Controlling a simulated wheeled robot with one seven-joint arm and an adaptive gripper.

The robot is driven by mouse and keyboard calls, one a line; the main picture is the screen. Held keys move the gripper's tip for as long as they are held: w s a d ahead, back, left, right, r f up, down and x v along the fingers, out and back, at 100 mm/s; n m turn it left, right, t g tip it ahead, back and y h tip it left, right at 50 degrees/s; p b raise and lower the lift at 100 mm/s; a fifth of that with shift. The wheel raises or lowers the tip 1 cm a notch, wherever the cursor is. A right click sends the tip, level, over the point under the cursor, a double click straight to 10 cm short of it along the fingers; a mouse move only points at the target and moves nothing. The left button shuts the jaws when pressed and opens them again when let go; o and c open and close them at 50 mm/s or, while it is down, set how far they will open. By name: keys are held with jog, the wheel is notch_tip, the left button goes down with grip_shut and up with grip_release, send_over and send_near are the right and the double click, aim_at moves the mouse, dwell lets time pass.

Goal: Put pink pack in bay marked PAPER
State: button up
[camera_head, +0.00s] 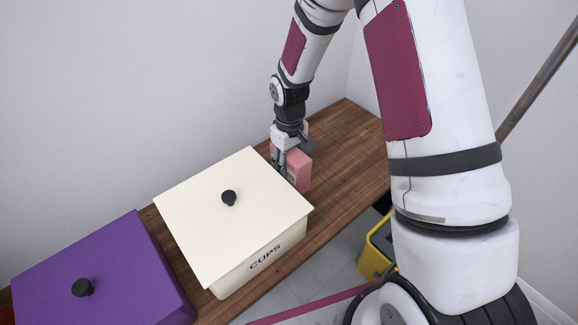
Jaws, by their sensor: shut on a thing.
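The pink pack (301,168) stands on the wooden bench behind and to the right of the cream box. My gripper (283,165) points down and is shut on the pink pack at its left side. Part of the pack is hidden by the gripper and the cream box's lid. I cannot tell whether the pack touches the bench. No bay marked PAPER can be read in this view.
A cream lidded box (232,210) marked CUPS and a purple lidded box (100,275) stand on the wooden bench (345,150). The bench is bare right of the pack. A yellow bucket-like thing (376,250) is on the floor, partly hidden by my arm.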

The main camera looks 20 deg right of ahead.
jog(key=shift+f, duration=0.2)
jog(key=o, duration=1.2)
jog(key=shift+o, duration=0.2)
notch_tip(320, 180, up, 12)
jog(key=p, duration=0.4)
jog(key=shift+r+p, duration=0.15)
jog(key=shift+p, duration=0.15)
